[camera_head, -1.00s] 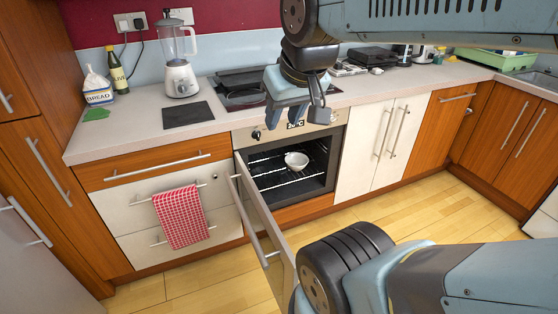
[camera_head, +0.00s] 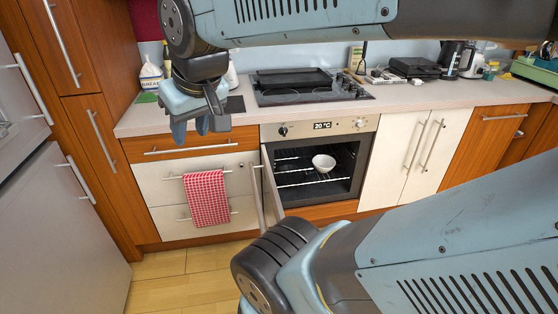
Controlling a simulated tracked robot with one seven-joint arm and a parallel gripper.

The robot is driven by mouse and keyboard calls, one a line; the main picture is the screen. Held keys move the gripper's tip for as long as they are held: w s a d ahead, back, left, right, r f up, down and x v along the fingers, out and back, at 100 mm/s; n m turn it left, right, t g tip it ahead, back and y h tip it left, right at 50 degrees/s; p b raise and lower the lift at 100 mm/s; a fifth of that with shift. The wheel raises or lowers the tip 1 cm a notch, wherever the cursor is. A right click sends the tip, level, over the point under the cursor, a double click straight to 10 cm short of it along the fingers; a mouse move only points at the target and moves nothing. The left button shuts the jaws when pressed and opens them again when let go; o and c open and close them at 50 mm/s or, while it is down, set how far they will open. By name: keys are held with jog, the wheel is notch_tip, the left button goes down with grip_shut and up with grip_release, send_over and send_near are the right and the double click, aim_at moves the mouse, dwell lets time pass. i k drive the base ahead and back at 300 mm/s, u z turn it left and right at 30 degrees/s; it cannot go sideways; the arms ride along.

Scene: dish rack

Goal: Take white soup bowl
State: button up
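The white soup bowl (camera_head: 323,163) sits upright on a wire rack inside the oven (camera_head: 345,187). The oven door (camera_head: 270,188) stands open, swung out on the left side of the oven. My gripper (camera_head: 190,132) hangs in front of the drawers and counter to the left of the oven, higher than the bowl and well apart from it. I see its fingers from the side, pointing down, and cannot tell the gap between them. Nothing shows between or below them.
A red checked towel (camera_head: 208,198) hangs on the drawer handles left of the oven. The cooktop (camera_head: 308,88) lies above the oven. White cupboard doors (camera_head: 425,150) are shut to its right. Wooden floor (camera_head: 185,262) shows at the lower left.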

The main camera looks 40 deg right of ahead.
aim_at(323, 163)
jog(key=u, duration=1)
jog(key=k, duration=1.5)
jog(key=z, duration=2.45)
jog(key=i, duration=0.95)
jog(key=z, duration=0.2)
